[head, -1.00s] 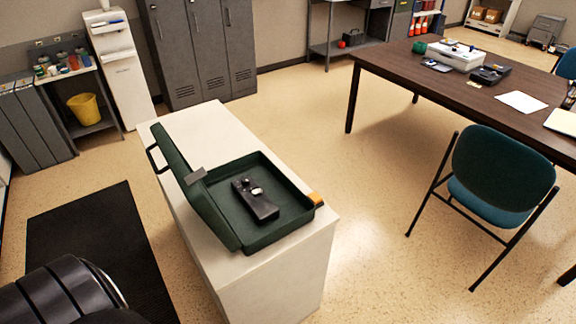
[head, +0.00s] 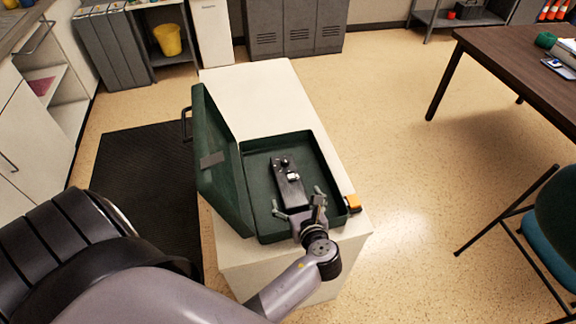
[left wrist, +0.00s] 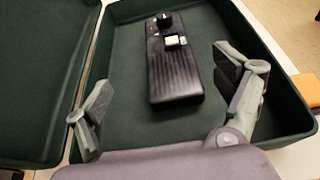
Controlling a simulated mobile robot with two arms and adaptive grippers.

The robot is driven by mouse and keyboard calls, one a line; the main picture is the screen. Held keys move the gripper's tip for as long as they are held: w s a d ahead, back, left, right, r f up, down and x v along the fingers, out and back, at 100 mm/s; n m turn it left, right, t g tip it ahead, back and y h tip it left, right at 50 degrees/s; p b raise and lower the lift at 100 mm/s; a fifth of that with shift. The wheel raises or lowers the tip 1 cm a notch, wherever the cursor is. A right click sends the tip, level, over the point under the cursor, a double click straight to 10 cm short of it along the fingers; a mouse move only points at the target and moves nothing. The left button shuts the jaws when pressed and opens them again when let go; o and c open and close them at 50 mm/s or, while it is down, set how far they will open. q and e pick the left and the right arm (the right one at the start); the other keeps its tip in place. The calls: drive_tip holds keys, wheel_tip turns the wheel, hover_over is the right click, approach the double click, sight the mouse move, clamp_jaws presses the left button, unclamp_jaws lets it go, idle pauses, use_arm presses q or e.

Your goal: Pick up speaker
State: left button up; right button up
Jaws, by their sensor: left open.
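The speaker seems to be the black oblong device (head: 289,189) with a ribbed face, a round knob and a small pale block at its far end. It lies in the open dark green case (head: 326,160). It also shows in the left wrist view (left wrist: 174,78). My left gripper (head: 298,201) is at the device's near end, over the case. In the left wrist view its fingers (left wrist: 162,85) are spread wide, one on each side of the device's line, with a gap to it on both sides. My right gripper is not in view.
The case stands on a white cabinet (head: 250,90), its lid (head: 210,165) raised on the left. An orange item (head: 353,203) sits at the case's right edge. A dark table (head: 520,80) and a chair (head: 545,225) stand right. Floor between is clear.

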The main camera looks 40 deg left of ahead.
sight(290, 181)
use_arm(q)
drive_tip(key=b+x, duration=0.1)
drive_tip(key=x, duration=0.1)
drive_tip(key=b+x, duration=0.1)
drive_tip(key=x, duration=0.1)
drive_tip(key=shift+w+f, duration=0.15)
drive_tip(key=shift+f, duration=0.25)
drive_tip(key=shift+b+x, duration=0.7)
drive_tip(key=shift+x, duration=0.3)
drive_tip(key=shift+w+r, duration=0.1)
drive_tip(key=shift+w, duration=0.05)
drive_tip(key=shift+w+a+b, duration=0.15)
drive_tip(key=shift+b, duration=0.3)
drive_tip(key=w+a+f+b, duration=0.1)
drive_tip(key=b, duration=0.1)
drive_tip(key=w+f+b, duration=0.1)
drive_tip(key=b, duration=0.1)
drive_tip(key=shift+w+a+f, duration=0.15)
drive_tip(key=shift+a+f, duration=0.05)
drive_tip(key=shift+a, duration=0.15)
drive_tip(key=shift+w+a+f+b, duration=0.1)
drive_tip(key=shift+w+a+b, duration=0.15)
drive_tip(key=shift+b, duration=0.2)
drive_tip(key=shift+w+a, duration=0.2)
drive_tip(key=shift+a, duration=0.05)
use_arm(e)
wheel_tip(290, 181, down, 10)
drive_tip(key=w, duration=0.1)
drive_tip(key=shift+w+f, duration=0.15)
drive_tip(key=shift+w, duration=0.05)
